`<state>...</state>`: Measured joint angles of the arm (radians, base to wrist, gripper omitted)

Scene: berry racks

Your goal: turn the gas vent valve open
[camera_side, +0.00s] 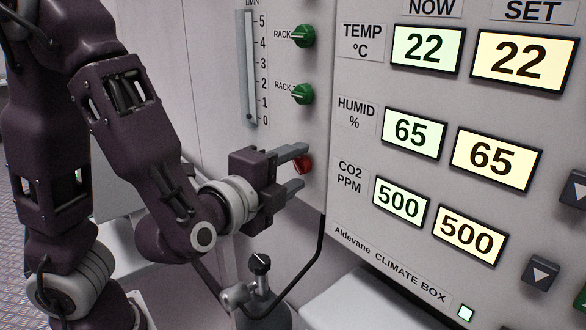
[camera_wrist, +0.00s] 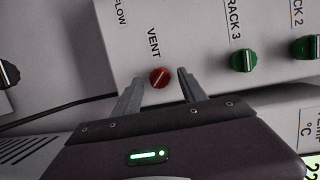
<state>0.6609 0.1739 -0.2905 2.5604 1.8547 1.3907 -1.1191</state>
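The gas vent valve is a small red knob (camera_wrist: 159,77) under the label VENT in the wrist view. In the side view the red knob (camera_side: 304,164) shows partly behind my gripper's fingers. My gripper (camera_side: 297,168) is open, with its two grey fingers pointing at the panel, one above and one below the knob. In the wrist view my gripper (camera_wrist: 161,84) has its fingertips on either side of the knob, with gaps showing. I cannot tell how deep the fingertips reach around it. A light line on the knob's face runs at a slant.
Two green rack knobs, one upper (camera_side: 303,36) and one lower (camera_side: 303,94), sit above the red knob. A flow gauge (camera_side: 251,68) is at their left. The climate box (camera_side: 350,215) stands close at the right. A black-knobbed cylinder valve (camera_side: 260,264) and hose are below my gripper.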

